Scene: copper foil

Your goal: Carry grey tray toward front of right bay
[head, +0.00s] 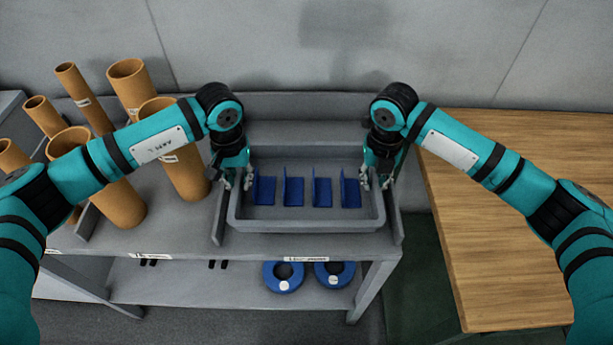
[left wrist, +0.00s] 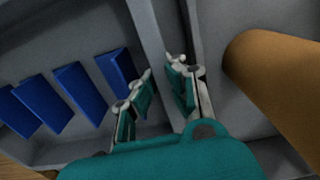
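The grey tray (head: 305,226) sits level on the right part of the grey rack's top shelf, between low side rails. Several blue angled plates (head: 294,191) stand in a row inside it; some also show in the left wrist view (left wrist: 117,72). My left gripper (head: 238,181) is at the tray's left wall, one finger inside and one outside. My right gripper (head: 376,182) is likewise closed on the right wall. The tray's underside is hidden.
Several brown tubes (head: 183,165) stand left of the tray, one close to my left arm. A wooden table (head: 500,230) stands to the right. Blue rings (head: 283,276) lie on the lower shelf. A raised back panel (head: 300,105) stands behind the tray.

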